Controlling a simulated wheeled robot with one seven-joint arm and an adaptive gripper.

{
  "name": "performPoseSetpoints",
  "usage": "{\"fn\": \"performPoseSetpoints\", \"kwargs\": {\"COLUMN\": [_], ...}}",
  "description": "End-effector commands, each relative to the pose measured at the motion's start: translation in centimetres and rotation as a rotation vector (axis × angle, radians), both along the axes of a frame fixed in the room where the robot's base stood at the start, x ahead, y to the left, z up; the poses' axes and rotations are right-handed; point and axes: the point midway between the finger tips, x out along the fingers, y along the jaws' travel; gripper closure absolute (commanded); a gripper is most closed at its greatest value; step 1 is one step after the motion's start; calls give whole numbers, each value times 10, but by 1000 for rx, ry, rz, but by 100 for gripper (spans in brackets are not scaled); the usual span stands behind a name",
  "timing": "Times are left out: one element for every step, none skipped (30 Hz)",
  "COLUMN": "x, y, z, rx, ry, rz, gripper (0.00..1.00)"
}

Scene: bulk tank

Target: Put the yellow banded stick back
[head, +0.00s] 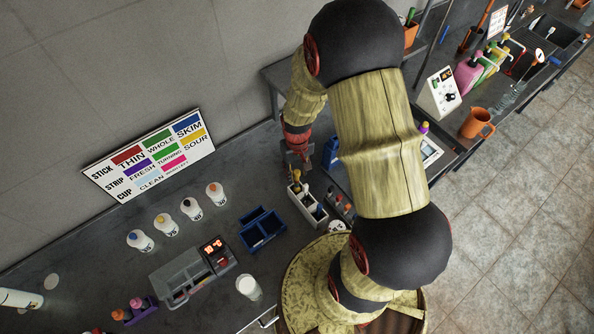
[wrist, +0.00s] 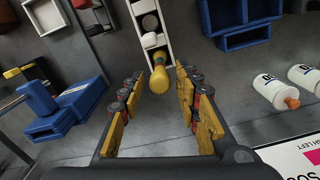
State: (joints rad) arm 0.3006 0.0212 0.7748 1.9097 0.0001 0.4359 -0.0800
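The yellow-topped stick (wrist: 160,80) shows between my gripper's fingers in the wrist view. In the wrist view my gripper (wrist: 160,82) is open, with a finger on each side of the yellow top and a visible gap on both sides.
A blue divided tray (head: 262,231) lies left of the rack. Several white bottles (head: 166,224) stand along the wall below a colour-coded sign (head: 150,156). A grey device with a red display (head: 194,274) sits in front.

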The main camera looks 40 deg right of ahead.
Motion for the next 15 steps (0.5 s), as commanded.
{"fn": "performPoseSetpoints", "kwargs": {"x": [0,0,0,0,0,0,0,0,0,0,0,0,1,1,2], "y": [0,0,0,0,0,0,0,0,0,0,0,0,0,0,0], "z": [0,0,0,0,0,0,0,0,0,1,2,4,7,10,15], "rx": [0,0,0,0,0,0,0,0,0,0,0,0,0,-1,-1], "ry": [0,0,0,0,0,0,0,0,0,0,0,0,-2,-3,-4], "rz": [0,0,0,0,0,0,0,0,0,0,0,0,0,0,0], "gripper": [62,62,62,62,62,62,62,62,62,62,62,62,62,62,62]}}
